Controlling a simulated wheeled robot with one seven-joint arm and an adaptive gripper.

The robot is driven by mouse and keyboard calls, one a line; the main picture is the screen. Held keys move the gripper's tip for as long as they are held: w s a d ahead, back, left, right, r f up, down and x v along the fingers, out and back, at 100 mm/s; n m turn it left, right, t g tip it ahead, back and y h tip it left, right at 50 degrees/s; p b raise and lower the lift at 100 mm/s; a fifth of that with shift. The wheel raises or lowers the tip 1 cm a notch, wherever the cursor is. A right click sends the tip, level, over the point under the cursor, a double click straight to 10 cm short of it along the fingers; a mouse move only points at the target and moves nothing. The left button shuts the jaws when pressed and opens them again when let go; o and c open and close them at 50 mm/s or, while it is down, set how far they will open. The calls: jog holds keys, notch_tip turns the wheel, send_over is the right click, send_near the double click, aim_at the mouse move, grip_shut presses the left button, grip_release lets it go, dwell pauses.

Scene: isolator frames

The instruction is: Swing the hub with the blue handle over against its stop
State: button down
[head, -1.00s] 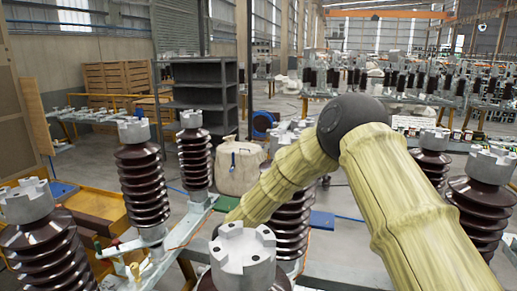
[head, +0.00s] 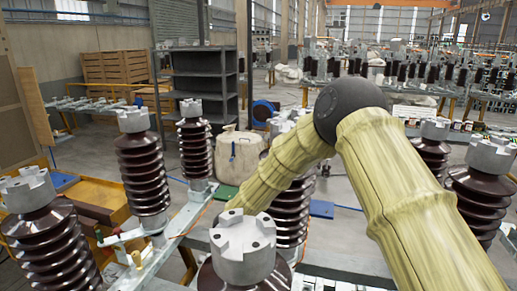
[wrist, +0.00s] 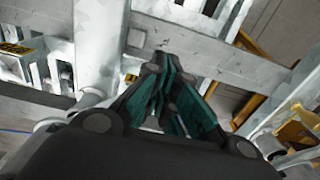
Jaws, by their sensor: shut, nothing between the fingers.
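My gripper (wrist: 172,72) shows in the wrist view as a dark body with teal fingers drawn together, shut and empty. Its tips are over a pale grey metal beam (wrist: 225,68); I cannot tell whether they touch it. In the head view my gripper is hidden behind my arm and the insulators. I cannot make out a hub with a blue handle in either view. Brown ribbed insulators with grey notched caps stand on the steel frame; the nearest cap (head: 243,246) is at the bottom middle, others at the left (head: 144,170) and right (head: 483,185).
A steel rail (head: 185,232) runs between the left insulators. A yellow bench (head: 100,200) stands at the left. A white sack (head: 238,157) and grey shelving (head: 200,85) are farther back. The wrist view shows a thick pale post (wrist: 100,45) close to my fingers.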

jog(key=shift+s+d, duration=0.25)
jog(key=shift+s, duration=0.2)
notch_tip(320, 180, up, 9)
jog(key=p, duration=0.5)
dwell(0.6)
